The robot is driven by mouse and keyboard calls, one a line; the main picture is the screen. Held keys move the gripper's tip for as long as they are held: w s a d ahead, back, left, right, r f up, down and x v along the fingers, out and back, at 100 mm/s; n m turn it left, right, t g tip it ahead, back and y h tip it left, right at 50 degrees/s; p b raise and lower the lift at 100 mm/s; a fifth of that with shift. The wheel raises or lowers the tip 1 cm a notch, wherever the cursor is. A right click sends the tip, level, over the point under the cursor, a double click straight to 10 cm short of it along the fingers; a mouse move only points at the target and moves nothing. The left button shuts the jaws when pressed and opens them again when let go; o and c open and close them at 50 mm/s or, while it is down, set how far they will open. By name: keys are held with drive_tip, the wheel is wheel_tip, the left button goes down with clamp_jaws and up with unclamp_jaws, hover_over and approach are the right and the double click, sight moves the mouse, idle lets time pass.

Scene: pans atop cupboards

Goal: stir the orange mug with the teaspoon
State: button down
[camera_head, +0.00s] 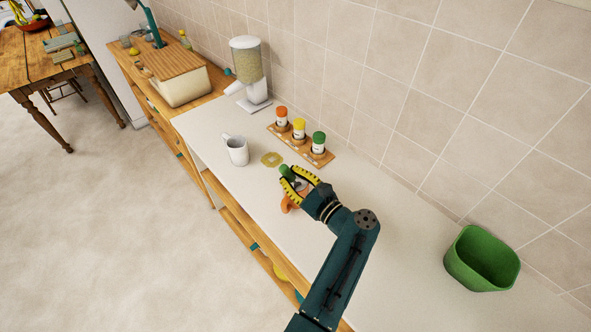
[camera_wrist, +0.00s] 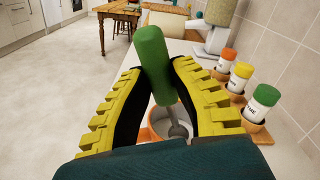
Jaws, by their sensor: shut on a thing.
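My gripper (camera_head: 296,181) is shut on the green handle of the teaspoon (camera_wrist: 155,62). In the wrist view the handle stands tilted between the yellow-padded fingers (camera_wrist: 158,85), and the grey metal shaft runs down from it. The orange mug (camera_head: 287,204) is on the white counter under my gripper, mostly hidden by it. In the wrist view part of its rim and pale inside show behind the shaft. The spoon's lower end appears over or inside the mug; I cannot tell how deep, as my wrist covers it.
A white mug (camera_head: 238,152) and a yellowish ring-shaped coaster (camera_head: 271,159) are left of my gripper. A wooden rack (camera_head: 318,157) with three spice jars stands behind, near the tiled wall. A dispenser (camera_head: 248,70) is farther back. A green bin (camera_head: 482,261) stands at right; the counter between is clear.

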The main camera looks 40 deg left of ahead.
drive_tip(key=shift+s+a+r+p, duration=0.1)
drive_tip(key=shift+s+r+p, duration=0.3)
drive_tip(key=shift+r+p, duration=0.8)
drive_tip(key=shift+s+d+r+p, duration=0.1)
drive_tip(key=shift+s+r+p, duration=0.5)
drive_tip(key=shift+p, duration=0.95)
drive_tip(key=shift+s+a+r+p, duration=0.1)
drive_tip(key=shift+s+r+p, duration=0.15)
drive_tip(key=shift+r+p, duration=1.05)
drive_tip(key=shift+f, duration=0.15)
wheel_tip(320, 180, up, 5)
drive_tip(key=p, duration=0.5)
hover_over(283, 168)
drive_tip(key=d, duration=0.1)
drive_tip(key=shift+s, duration=0.35)
